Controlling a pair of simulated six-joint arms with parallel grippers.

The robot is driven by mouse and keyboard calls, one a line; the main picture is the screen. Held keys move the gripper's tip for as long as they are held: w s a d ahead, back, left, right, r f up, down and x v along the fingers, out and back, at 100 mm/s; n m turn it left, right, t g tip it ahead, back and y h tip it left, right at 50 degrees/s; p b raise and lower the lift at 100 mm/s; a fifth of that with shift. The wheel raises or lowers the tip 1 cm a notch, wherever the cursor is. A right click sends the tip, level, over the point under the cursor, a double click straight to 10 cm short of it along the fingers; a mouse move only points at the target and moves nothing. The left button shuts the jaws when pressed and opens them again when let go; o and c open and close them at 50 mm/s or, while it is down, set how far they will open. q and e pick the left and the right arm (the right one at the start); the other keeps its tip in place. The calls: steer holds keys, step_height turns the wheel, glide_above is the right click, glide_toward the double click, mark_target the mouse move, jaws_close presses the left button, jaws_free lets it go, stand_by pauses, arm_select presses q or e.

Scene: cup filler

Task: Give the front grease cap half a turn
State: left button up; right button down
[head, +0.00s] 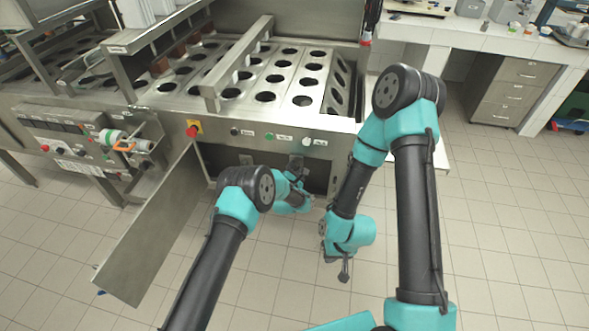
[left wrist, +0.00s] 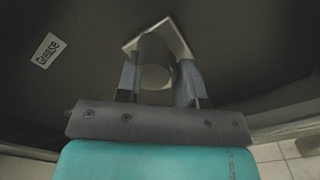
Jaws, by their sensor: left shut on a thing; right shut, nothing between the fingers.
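In the left wrist view the front grease cap (left wrist: 155,75) is a grey round knob. It sticks out from a light square plate (left wrist: 176,33) on a dark wall, beside a tilted white label reading "Grease" (left wrist: 48,50). My left gripper (left wrist: 158,82) is shut on the cap, one finger on each side of it. In the head view my left gripper (head: 296,164) reaches into the low opening under the machine's front panel, where the cap cannot be made out. My right gripper (head: 341,268) is shut and empty, hanging low in front of the machine.
A steel door (head: 155,235) stands swung open left of the opening. Above are a red stop button (head: 193,130) and the perforated cup plates (head: 270,78). A white-topped bench (head: 480,38) with drawers stands at right.

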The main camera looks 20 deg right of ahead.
arm_select(q)
steer(key=shift+c, duration=1)
